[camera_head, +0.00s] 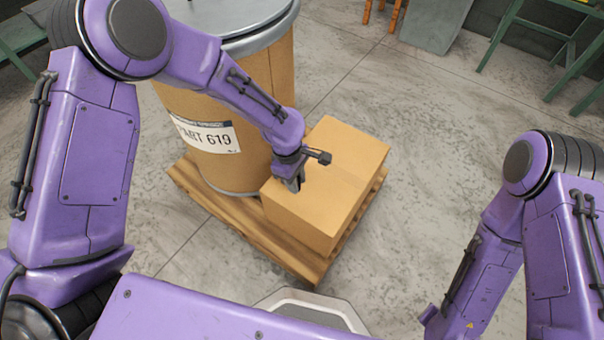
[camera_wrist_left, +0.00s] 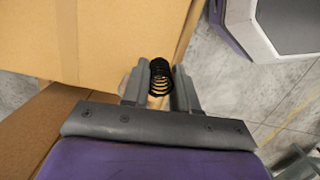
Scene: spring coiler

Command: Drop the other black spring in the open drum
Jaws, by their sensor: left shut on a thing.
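My left gripper (camera_head: 293,180) is beside the left edge of the cardboard box, close to the drum. In the left wrist view its fingers (camera_wrist_left: 160,82) are shut on a small black coil spring (camera_wrist_left: 160,72). The spring is not discernible in the head view. A tan drum (camera_head: 272,75) labelled "PART 619" stands upright on the pallet at the upper left. Its grey round top (camera_head: 235,20) is partly cut off and partly behind my left arm, and looks like a lid. My right arm shows at the right, but its gripper is out of view.
A closed cardboard box (camera_head: 345,160) stands on the wooden pallet (camera_head: 270,240) beside the drum. It also shows in the left wrist view (camera_wrist_left: 90,35). Green stands (camera_head: 540,40) and a grey panel (camera_head: 435,25) are at the back. The floor right of the pallet is clear.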

